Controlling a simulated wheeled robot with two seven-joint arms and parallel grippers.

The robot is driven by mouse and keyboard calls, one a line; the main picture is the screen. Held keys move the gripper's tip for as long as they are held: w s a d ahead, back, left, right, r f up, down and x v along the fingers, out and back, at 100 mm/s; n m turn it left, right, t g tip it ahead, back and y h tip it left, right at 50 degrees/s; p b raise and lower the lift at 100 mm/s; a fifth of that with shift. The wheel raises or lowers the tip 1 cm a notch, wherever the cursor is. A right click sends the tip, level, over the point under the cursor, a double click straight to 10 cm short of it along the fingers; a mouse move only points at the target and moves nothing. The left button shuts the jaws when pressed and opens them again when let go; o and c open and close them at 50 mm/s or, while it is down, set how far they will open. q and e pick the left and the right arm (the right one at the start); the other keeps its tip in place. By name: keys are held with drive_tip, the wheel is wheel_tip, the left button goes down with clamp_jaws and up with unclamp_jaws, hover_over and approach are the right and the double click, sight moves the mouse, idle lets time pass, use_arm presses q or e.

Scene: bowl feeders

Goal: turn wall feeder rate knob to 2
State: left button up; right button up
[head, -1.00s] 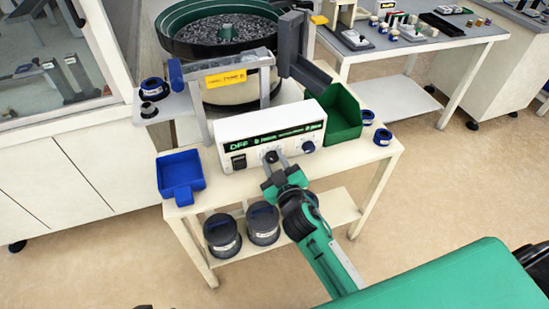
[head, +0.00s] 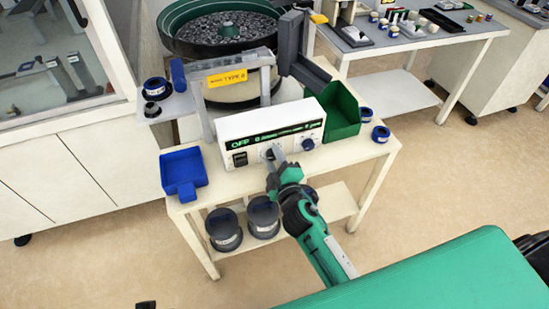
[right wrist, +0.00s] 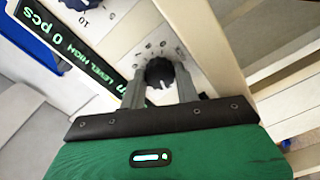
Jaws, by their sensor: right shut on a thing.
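The feeder's white control box (head: 265,136) stands on the cream table, with a dark display strip, a switch and knobs on its front. My right gripper (head: 272,158) reaches the box's front at the middle knob and mostly hides it in the head view. In the right wrist view the dark round knob (right wrist: 160,73) sits between the two grey fingers, which are shut on it. Its white mark points towards my palm. The dial figures around it are too small to read surely. A second knob (head: 308,144) is free to the right. My left gripper is not in view.
A green bin (head: 342,116) stands right of the box under a grey chute, and a blue tray (head: 182,170) at the left. The bowl feeder (head: 222,35) rises behind. Dark round containers (head: 264,215) sit on the lower shelf. Floor at the right is clear.

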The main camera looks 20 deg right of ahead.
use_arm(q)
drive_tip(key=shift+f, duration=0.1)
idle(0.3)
use_arm(e)
drive_tip(key=o, duration=1)
drive_tip(key=shift+s, duration=0.15)
drive_tip(key=shift+s, duration=0.35)
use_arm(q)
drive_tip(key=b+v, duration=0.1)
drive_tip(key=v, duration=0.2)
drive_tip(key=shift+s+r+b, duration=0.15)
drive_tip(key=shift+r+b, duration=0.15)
use_arm(e)
drive_tip(key=s, duration=1.3)
drive_tip(key=shift+d, duration=0.2)
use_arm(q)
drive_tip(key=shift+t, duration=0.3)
use_arm(e)
drive_tip(key=shift+w, duration=0.1)
